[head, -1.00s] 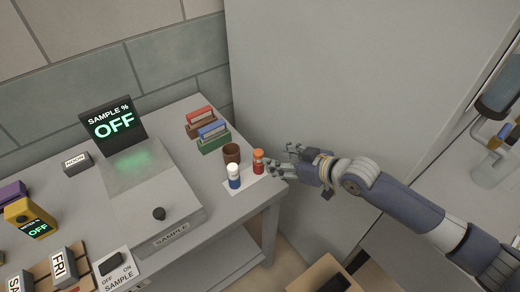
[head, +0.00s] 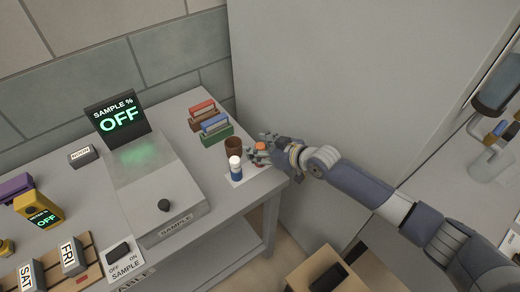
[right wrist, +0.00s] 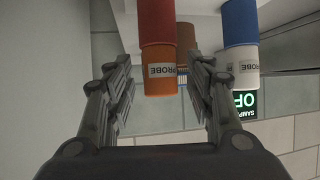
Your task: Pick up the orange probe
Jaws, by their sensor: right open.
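The orange probe (head: 260,146) stands upright near the table's right edge, partly hidden by my right gripper (head: 262,154). In the right wrist view the probe (right wrist: 158,68) has a red body, an orange end and a PROBE label. It lies between the two open fingers of my right gripper (right wrist: 163,80), with a visible gap on each side. A blue probe with a white top (head: 236,168) stands close beside it and also shows in the right wrist view (right wrist: 240,45), outside the right finger. My left gripper is out of view.
Racks with a blue block (head: 214,124) and a red block (head: 202,107) are farther back. The sample device (head: 160,190) is to the left, and a tall grey panel (head: 340,80) rises to the right.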

